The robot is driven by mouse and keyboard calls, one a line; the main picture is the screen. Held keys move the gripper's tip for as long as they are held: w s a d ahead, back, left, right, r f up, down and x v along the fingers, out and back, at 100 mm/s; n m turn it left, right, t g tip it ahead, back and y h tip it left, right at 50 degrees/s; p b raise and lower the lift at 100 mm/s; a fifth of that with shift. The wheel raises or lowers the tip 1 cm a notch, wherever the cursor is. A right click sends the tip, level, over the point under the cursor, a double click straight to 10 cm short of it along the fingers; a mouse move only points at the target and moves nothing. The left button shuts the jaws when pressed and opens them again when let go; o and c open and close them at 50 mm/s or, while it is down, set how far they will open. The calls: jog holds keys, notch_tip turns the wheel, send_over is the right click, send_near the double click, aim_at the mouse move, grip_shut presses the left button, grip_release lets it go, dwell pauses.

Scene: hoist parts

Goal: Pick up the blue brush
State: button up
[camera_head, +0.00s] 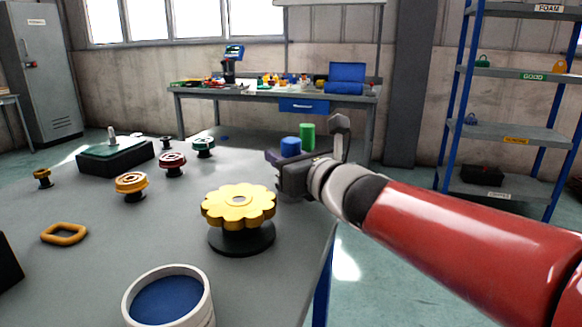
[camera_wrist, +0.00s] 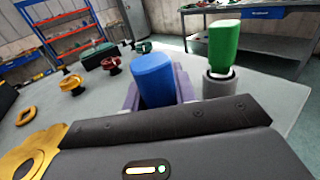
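A blue cylinder-like piece, which I take to be the blue brush (camera_head: 290,146), stands upright near the table's far right edge. In the wrist view the blue brush (camera_wrist: 153,80) is centred just beyond the dark hand of my gripper (camera_wrist: 157,103). Greyish-purple pieces flank it closely on both sides; I cannot tell whether they press on it. Its lower part is hidden behind the hand. In the head view my gripper (camera_head: 292,172) is right at the blue piece, and its fingertips are not clearly seen.
A green piece (camera_wrist: 224,45) in a grey round holder (camera_wrist: 219,83) stands close on the right. A yellow flower-shaped knob (camera_head: 239,207), red knob (camera_head: 172,162), orange knob (camera_head: 131,185), yellow ring (camera_head: 64,234) and white-rimmed blue pot (camera_head: 168,298) occupy the table (camera_head: 95,275).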

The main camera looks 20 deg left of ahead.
jog(key=c, duration=0.4)
notch_tip(320, 180, up, 10)
jog(key=shift+p, duration=1.15)
jog(key=shift+c, duration=0.2)
